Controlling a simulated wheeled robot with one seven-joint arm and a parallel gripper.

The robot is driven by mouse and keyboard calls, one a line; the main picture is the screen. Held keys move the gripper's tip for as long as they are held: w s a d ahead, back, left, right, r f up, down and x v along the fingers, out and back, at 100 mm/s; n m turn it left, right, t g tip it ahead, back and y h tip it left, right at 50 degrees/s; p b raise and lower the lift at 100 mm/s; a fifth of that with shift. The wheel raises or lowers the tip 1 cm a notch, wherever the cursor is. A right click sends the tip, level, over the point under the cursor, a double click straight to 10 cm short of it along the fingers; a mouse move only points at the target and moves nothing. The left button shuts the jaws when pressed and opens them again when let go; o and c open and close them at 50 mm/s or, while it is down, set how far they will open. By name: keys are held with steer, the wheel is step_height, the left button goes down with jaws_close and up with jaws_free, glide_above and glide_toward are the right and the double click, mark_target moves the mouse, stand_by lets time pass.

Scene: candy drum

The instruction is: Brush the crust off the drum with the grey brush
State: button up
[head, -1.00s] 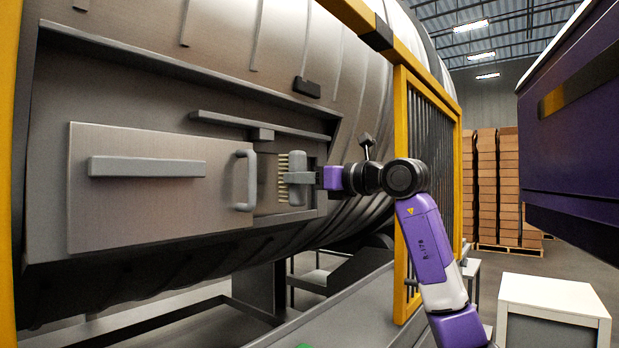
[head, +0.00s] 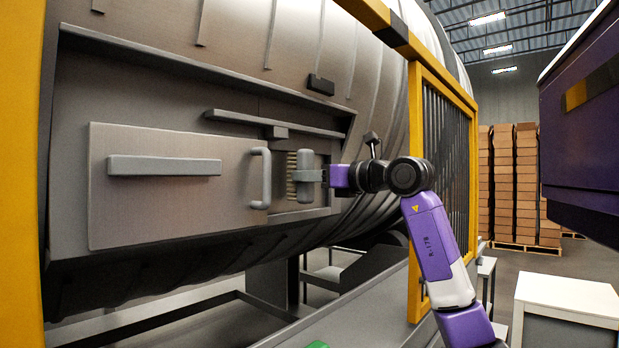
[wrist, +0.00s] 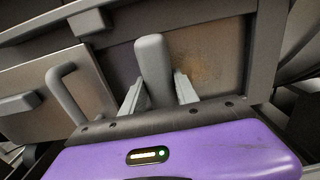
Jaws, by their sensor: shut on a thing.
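The large grey metal drum (head: 300,40) fills the left and middle of the head view. My gripper (head: 322,175) is shut on the grey brush (head: 305,178), which it holds upright with its pale bristles turned left, toward the drum's recessed panel beside the door handle. In the wrist view the brush (wrist: 154,72) stands between the two fingers. A brownish crust patch (wrist: 205,55) shows on the panel just right of the brush. Whether the bristles touch the panel cannot be told; the brush hides part of it.
A sliding door (head: 150,215) with a loop handle (head: 260,178) lies just left of the brush. A yellow guard frame (head: 415,190) stands close beside my arm. A white table (head: 566,295) is at the lower right, with stacked boxes (head: 515,180) behind.

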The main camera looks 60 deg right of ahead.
mark_target(311, 190)
steer(key=shift+p+x, duration=0.3)
steer(key=shift+x, duration=0.55)
stand_by(0.3)
steer(key=shift+s+d+p, duration=1.1)
steer(key=shift+d+p, duration=1.05)
steer(key=shift+d, duration=2.5)
steer(key=shift+w+a+b, duration=0.3)
steer(key=shift+w+a, duration=0.05)
steer(key=shift+a, duration=1.2)
steer(key=shift+w+a+b, duration=0.35)
steer(key=shift+w+a, duration=0.05)
steer(key=shift+a, duration=1.15)
steer(key=shift+w+a+b, duration=0.3)
steer(key=shift+w+a, duration=0.05)
steer(key=shift+a, duration=1.2)
steer(key=shift+w+f+b, duration=0.1)
steer(key=shift+f+b, duration=0.9)
steer(key=shift+f, duration=0.6)
steer(key=s+d+p, duration=0.2)
steer(key=d+p, duration=0.1)
steer(key=d, duration=0.6)
steer(key=shift+d, duration=0.15)
steer(key=shift+s, duration=0.15)
